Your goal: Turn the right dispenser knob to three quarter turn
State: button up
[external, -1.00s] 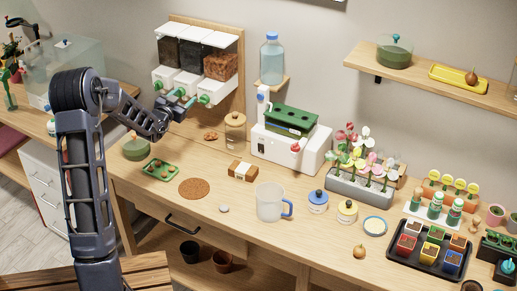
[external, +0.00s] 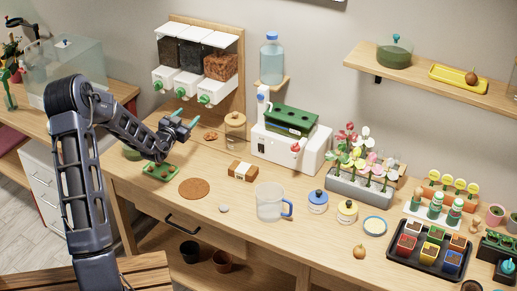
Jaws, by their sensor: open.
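The wall dispenser (external: 198,52) has three clear bins side by side, with dark, black and orange-brown contents, over white outlets with green knobs. The right dispenser knob (external: 205,99) is on the outlet below the orange-brown bin; its exact angle is too small to read. The middle knob (external: 180,92) and left knob (external: 157,86) are to its left. My gripper (external: 186,121) is open and empty, with two light-blue fingertips. It is below the right and middle knobs and apart from them, above the bench.
A green tray (external: 160,171) and a partly hidden green dome (external: 131,152) lie under my arm. A cork-lidded jar (external: 235,125) stands right of my gripper. A brown round mat (external: 194,188) and a clear jug (external: 269,201) are nearer the front.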

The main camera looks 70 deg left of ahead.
aim_at(200, 101)
jog(key=x, duration=1)
jog(key=shift+w+a, duration=0.2)
jog(key=shift+a, duration=0.05)
jog(key=c, duration=1)
jog(key=shift+o, duration=0.2)
